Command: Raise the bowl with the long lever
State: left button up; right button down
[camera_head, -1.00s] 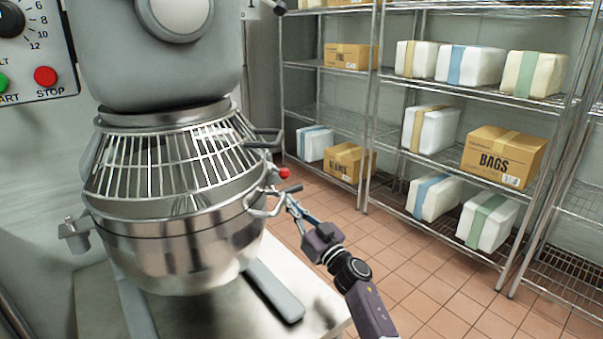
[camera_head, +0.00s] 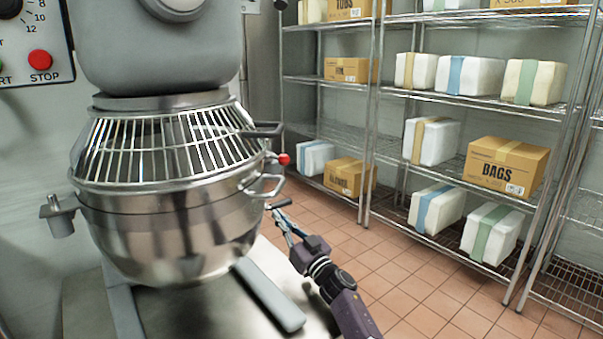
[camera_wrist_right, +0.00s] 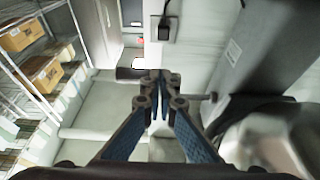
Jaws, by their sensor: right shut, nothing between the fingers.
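The steel mixer bowl (camera_head: 185,238) sits below the mixer head under a wire guard (camera_head: 165,148). A lever with a dark grip (camera_head: 280,204) sticks out low at the bowl's right side, below the bowl's loop handle (camera_head: 266,188). My right gripper (camera_head: 279,216) is shut and empty, its fingertips right by the lever grip; I cannot tell whether they touch. In the right wrist view the closed blue fingers (camera_wrist_right: 161,82) have a dark bar (camera_wrist_right: 130,73) just beyond them, perhaps the lever grip. My left gripper is out of view.
A red knob (camera_head: 284,159) and a dark guard handle (camera_head: 262,130) stick out above the gripper. A grey machine foot (camera_head: 268,295) lies below. Wire shelves with boxes (camera_head: 505,165) stand at the right. The tiled floor (camera_head: 400,285) between is clear.

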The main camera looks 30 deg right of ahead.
jog(key=shift+w+f, duration=0.1)
dwell(0.6)
jog(key=s+d, duration=0.1)
jog(key=s, duration=1.2)
jog(key=shift+f, duration=0.2)
jog(key=shift+s, duration=0.15)
